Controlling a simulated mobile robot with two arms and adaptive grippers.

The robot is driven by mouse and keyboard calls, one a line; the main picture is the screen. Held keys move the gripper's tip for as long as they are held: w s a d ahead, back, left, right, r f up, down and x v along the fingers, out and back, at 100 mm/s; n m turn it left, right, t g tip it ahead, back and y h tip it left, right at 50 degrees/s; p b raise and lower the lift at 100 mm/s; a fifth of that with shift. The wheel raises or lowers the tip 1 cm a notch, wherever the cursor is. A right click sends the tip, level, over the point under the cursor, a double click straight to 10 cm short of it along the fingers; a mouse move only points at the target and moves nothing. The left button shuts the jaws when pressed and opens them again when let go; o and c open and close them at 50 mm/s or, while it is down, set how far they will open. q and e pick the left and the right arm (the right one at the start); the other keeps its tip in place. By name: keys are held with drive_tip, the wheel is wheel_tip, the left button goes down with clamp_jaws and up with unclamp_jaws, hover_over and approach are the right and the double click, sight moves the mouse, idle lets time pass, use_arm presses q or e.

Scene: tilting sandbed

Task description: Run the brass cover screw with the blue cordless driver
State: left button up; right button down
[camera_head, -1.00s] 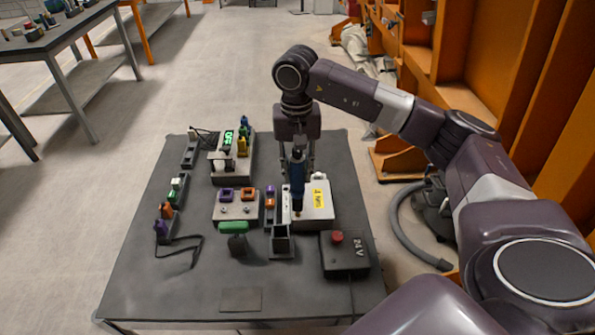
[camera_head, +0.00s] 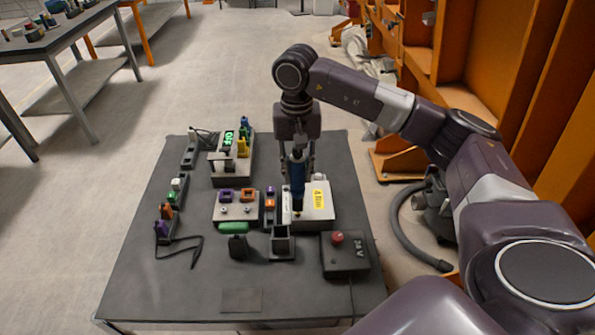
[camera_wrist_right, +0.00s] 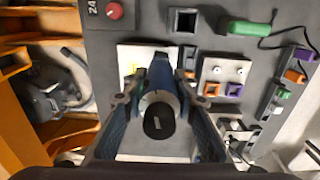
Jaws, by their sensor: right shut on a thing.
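My right gripper (camera_head: 298,165) is shut on the blue cordless driver (camera_head: 297,175) and holds it upright, tip down, over the left part of a pale box (camera_head: 318,204) with a yellow label. In the right wrist view the blue driver (camera_wrist_right: 160,75) stands between the two fingers (camera_wrist_right: 158,105), its dark round end facing the camera. The driver's tip is at or just above the box's top near its left edge; I cannot tell whether it touches. The brass cover screw is too small or hidden to make out. My left gripper is not in view.
A dark box with a red button, marked 24 V (camera_head: 345,252), stands front right of the pale box. An open dark holder (camera_head: 282,242) and a green-topped object (camera_head: 235,238) stand in front. Left are blocks with coloured connectors (camera_head: 236,206).

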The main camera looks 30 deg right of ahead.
sight(298, 151)
drive_tip(key=shift+s, duration=0.1)
idle(0.5)
drive_tip(key=shift+d+r+p, duration=0.1)
drive_tip(key=shift+r+p, duration=0.6)
drive_tip(key=shift+r, duration=0.2)
drive_tip(key=shift+w+r+p, duration=0.2)
drive_tip(key=shift+r+p, duration=1.05)
drive_tip(key=shift+r, duration=0.9)
